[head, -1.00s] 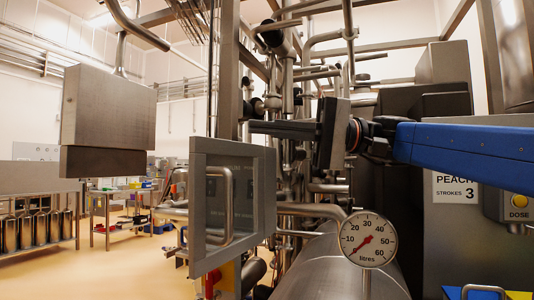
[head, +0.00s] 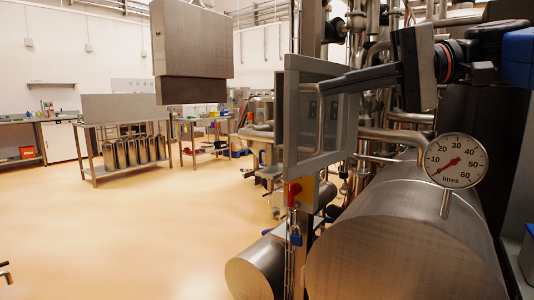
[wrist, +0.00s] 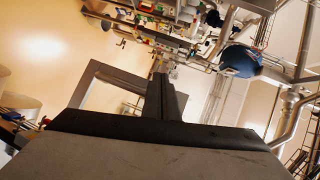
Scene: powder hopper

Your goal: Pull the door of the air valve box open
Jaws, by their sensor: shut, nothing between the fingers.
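The air valve box door (head: 292,125) is a grey frame with a clear window and a C-shaped metal handle (head: 321,122), upright in the middle of the head view. Two small displays show through the window. My gripper (head: 326,88) is shut and empty. It comes from the right, and its long dark fingers cross the door's upper right frame, near the handle's top. In the wrist view my fingers (wrist: 160,85) are together beside a grey frame (wrist: 92,90), with floor showing through it. I cannot tell whether they touch the door or how far it stands open.
A round litres gauge (head: 455,161) and a large steel cylinder (head: 400,235) are below right. A red and yellow switch (head: 296,192) sits under the box. A grey hanging box (head: 190,50) is at upper left. The floor (head: 130,235) at left is clear.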

